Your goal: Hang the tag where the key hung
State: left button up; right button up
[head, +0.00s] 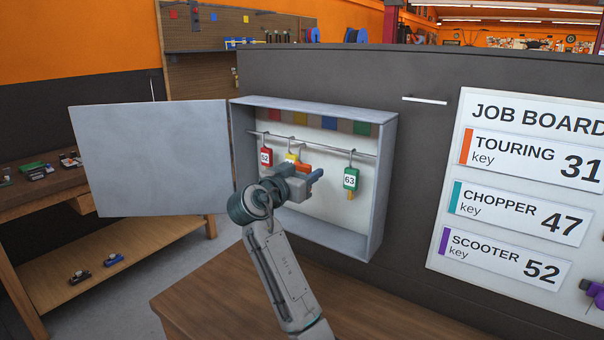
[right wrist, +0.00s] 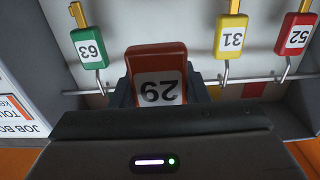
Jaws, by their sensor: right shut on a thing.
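My right gripper (head: 301,182) is shut on an orange-red tag (head: 304,167) in front of the open key cabinet. The tag also shows in the right wrist view (right wrist: 157,62), between the fingers, its number upside down and looking like 29. Inside the cabinet a metal rail (head: 325,147) carries a red tag 52 (head: 265,157), a yellow tag 31 (right wrist: 230,36) and a green tag 63 (head: 350,179) on hooks. The held tag is in front of the rail stretch between yellow and green. I cannot tell whether it touches the rail. My left gripper is out of view.
The cabinet's door (head: 150,158) stands open to the left; its side wall (head: 383,185) bounds the right. Coloured squares line the back above the rail. A job board (head: 530,130) lists touring 31, chopper 47, scooter 52. A wooden table top (head: 220,300) lies below.

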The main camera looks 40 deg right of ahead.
aim_at(328, 164)
jog(key=shift+d+r, duration=0.1)
jog(key=shift+d, duration=0.3)
jog(key=shift+p+x, duration=0.9)
jog(key=shift+x, duration=2.6)
jog(key=shift+w+d+f+b, duration=0.15)
jog(key=shift+f+b, duration=0.15)
jog(key=shift+f, duration=0.2)
jog(key=shift+f+b, duration=0.3)
jog(key=shift+b, duration=0.2)
jog(key=o, duration=1)
